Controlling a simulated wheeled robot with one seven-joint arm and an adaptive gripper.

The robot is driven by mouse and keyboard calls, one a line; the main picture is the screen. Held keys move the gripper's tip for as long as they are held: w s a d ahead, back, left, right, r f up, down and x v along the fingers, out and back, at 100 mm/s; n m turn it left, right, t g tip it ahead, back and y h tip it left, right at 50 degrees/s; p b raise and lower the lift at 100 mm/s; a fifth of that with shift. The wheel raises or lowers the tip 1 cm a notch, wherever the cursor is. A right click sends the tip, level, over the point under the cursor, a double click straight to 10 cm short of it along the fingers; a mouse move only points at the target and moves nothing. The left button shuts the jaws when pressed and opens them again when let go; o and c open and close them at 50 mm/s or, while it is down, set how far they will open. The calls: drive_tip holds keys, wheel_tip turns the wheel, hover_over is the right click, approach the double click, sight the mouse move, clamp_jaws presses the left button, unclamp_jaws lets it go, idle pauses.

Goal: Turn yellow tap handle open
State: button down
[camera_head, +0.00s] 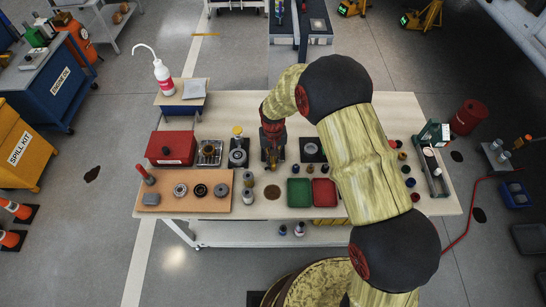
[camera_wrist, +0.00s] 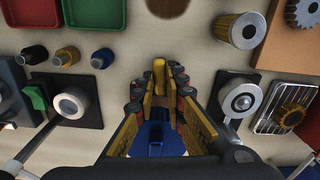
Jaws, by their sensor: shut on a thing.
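The yellow tap handle (camera_wrist: 159,72) is a narrow upright piece between my fingertips in the wrist view. A blue tap body (camera_wrist: 156,136) shows below it, between the fingers. My gripper (camera_wrist: 158,82) is shut on the handle, with a finger on each side. In the head view my gripper (camera_head: 271,152) reaches down over the middle of the workbench (camera_head: 365,110). There my gripper and wrist largely hide the tap, and the handle's angle is hard to tell.
In the wrist view, a lever device (camera_wrist: 243,102) stands close at right and a black-plated knob device (camera_wrist: 72,103) at left. In the head view, a green tray (camera_head: 299,192) and red tray (camera_head: 324,192) lie near the front edge. A red box (camera_head: 171,148) stands at left.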

sight(273, 160)
drive_tip(key=shift+m, duration=0.6)
drive_tip(key=c, duration=2.1)
unclamp_jaws()
wheel_tip(273, 160, up, 12)
